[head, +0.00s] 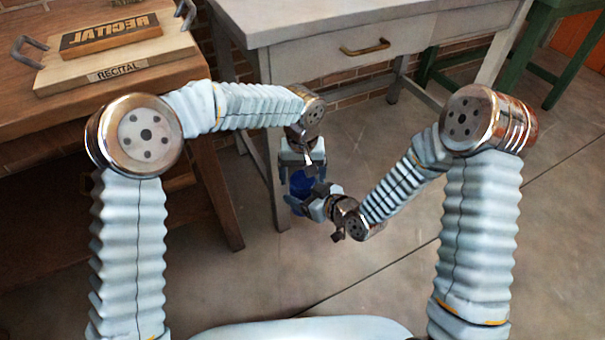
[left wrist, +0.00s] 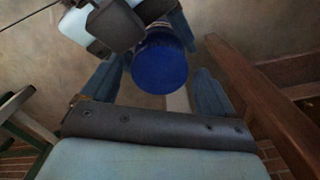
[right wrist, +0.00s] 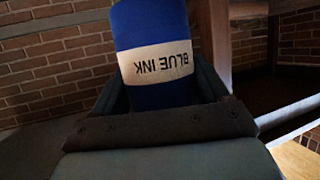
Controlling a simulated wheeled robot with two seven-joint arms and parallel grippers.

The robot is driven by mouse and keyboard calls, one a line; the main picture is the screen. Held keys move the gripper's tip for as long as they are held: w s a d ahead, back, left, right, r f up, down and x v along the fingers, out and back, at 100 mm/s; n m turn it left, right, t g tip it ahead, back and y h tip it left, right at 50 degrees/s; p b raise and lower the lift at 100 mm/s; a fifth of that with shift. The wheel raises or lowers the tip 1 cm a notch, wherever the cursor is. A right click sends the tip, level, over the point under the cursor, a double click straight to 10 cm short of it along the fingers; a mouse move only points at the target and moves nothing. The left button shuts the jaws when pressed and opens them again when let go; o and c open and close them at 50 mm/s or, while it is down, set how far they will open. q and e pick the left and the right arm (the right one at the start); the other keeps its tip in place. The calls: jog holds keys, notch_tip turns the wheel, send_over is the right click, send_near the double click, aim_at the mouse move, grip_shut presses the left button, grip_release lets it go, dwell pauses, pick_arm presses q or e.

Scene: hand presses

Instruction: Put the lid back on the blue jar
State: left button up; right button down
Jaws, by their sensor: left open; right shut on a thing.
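The blue jar (head: 299,184) hangs in the air between my two grippers, clear of the floor. In the right wrist view, the jar (right wrist: 153,62) has a white band reading BLUE INK, upside down in the picture. My right gripper (head: 312,198) is shut on its side. In the left wrist view, a round blue end (left wrist: 159,68) faces my left gripper, with a bit of the white band behind it. I cannot tell whether this end is the lid or the jar itself. My left gripper (head: 301,164) is open, its fingers on either side of that end. No separate lid shows.
A wooden table (head: 150,95) with a RECITAL block and board stands at the left. A grey-white desk (head: 345,55) with a brass drawer handle stands behind the grippers. Its leg and the wooden table's leg are close by.

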pick_arm(q)
jog(key=shift+r, duration=2.25)
notch_tip(320, 180, up, 4)
jog(key=n, duration=0.5)
jog(key=shift+f, duration=0.25)
jog(key=shift+c, duration=0.3)
jog(key=shift+f, duration=4.05)
